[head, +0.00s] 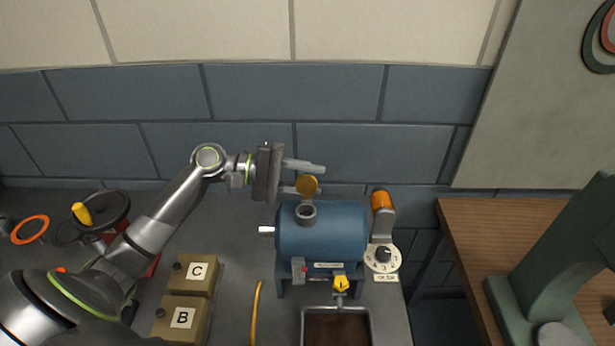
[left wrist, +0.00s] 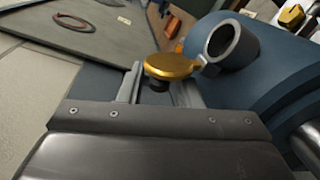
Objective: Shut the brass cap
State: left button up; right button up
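The brass cap (head: 307,185) stands open, tilted up on its hinge at the back of a short grey filler neck (head: 306,211) on top of a blue tank (head: 322,240). In the left wrist view the brass cap (left wrist: 171,66) lies between the two fingers, and the open mouth of the neck (left wrist: 222,41) is beside it. My left gripper (head: 311,178) is open, its fingers pointing right around the cap with gaps visible. I cannot tell whether either finger touches it. My right gripper is not in view.
A yellow valve handle (head: 341,284) and an orange-topped part (head: 381,201) are at the tank. A dial (head: 382,258) stands to its right, and boxes marked C (head: 198,271) and B (head: 182,318) to its left. A metal tray (head: 336,311) is in front.

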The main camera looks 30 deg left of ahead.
aim_at(307, 202)
pick_arm(q)
grip_shut()
